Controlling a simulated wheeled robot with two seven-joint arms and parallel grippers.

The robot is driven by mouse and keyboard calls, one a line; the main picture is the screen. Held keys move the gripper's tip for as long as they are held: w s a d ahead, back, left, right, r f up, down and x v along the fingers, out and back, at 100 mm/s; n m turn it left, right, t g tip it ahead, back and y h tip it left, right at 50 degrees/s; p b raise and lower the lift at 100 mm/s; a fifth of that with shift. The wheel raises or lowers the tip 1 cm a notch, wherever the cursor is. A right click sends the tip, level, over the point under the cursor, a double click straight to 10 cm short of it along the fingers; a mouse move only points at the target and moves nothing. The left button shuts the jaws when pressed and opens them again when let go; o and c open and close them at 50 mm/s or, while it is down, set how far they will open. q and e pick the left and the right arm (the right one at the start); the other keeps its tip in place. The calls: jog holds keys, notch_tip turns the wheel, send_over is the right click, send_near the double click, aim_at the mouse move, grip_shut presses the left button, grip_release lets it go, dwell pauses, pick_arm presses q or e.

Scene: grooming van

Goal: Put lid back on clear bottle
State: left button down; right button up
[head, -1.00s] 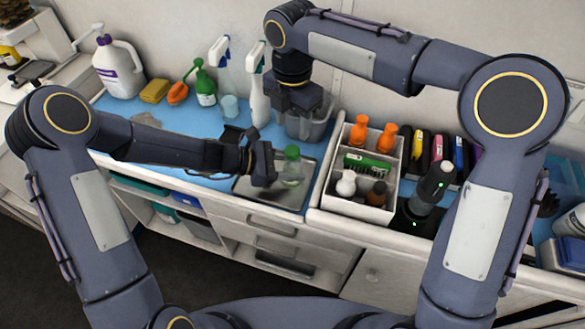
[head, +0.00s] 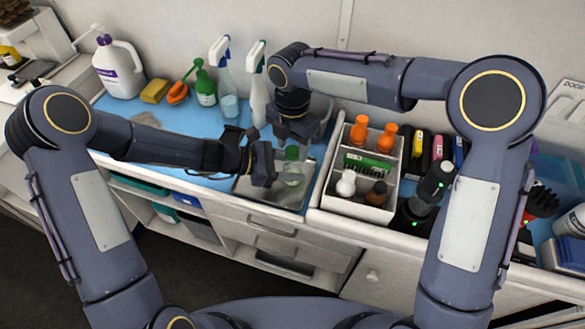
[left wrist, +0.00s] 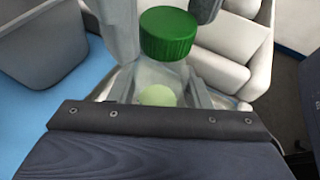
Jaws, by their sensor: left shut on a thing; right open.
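The clear bottle (head: 293,178) stands over the grey metal tray (head: 246,188), upright. My left gripper (head: 280,173) is shut on it from the left. The green lid (head: 291,153) is at the bottle's top; in the left wrist view the lid (left wrist: 168,34) appears over the clear bottle (left wrist: 160,78), with a pale green round patch showing lower down. Whether the lid is fully seated I cannot tell. My right gripper (head: 294,139) is open, pointing down just above the lid. In the left wrist view its fingers (left wrist: 165,20) show on both sides of the lid.
A white divided caddy (head: 362,209) with orange-topped bottles stands close on the right. Spray bottles (head: 259,95) stand just behind the grippers.

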jog(key=shift+f, duration=0.3)
